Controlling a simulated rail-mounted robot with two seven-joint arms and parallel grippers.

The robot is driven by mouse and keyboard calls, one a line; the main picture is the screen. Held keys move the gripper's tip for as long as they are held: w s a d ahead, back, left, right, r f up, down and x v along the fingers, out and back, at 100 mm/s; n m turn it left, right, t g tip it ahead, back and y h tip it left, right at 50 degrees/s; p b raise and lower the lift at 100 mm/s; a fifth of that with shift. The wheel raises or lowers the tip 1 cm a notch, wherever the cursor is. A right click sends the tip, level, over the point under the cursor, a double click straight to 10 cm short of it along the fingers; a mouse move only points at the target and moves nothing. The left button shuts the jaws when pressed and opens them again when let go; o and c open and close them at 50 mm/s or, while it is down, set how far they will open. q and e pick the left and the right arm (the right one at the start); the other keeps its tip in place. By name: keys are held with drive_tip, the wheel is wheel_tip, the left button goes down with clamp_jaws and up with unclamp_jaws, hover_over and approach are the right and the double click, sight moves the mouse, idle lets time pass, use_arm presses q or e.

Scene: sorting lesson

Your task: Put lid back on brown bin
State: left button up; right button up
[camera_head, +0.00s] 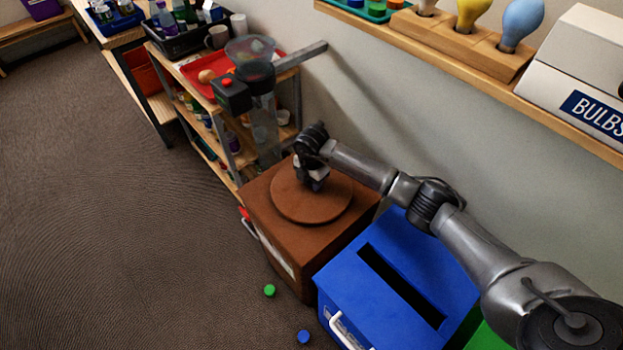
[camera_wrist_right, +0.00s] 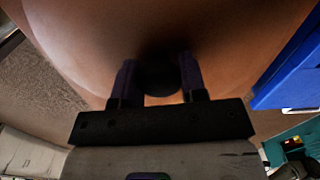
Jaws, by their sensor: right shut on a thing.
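The brown bin (camera_head: 290,251) stands on the floor against the wall, left of the blue bin. Its round brown lid (camera_head: 284,204) lies flat at the bin's top; I cannot tell whether it is fully seated. In the right wrist view the dark round knob (camera_wrist_right: 157,78) sits between the two fingers of the right gripper (camera_wrist_right: 158,88), with the brown lid (camera_wrist_right: 90,40) filling the view behind. My left gripper is not in view.
The blue bin (camera_head: 345,275) with a dark slot stands close on the right, under my right arm. A wooden cart (camera_head: 190,85) with bottles and a red tray stands behind left. A green cap (camera_head: 269,290) and a blue cap (camera_head: 304,337) lie on the floor. Open carpet is at left.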

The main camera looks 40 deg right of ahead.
idle(0.6)
drive_tip(key=shift+r, duration=0.1)
drive_tip(key=shift+p, duration=0.4)
idle(0.6)
drive_tip(key=shift+f, duration=0.2)
drive_tip(key=shift+p, duration=0.4)
idle(0.5)
idle(0.4)
drive_tip(key=o, duration=1.2)
drive_tip(key=shift+c, duration=0.2)
drive_tip(key=o, duration=0.5)
drive_tip(key=shift+c, duration=0.2)
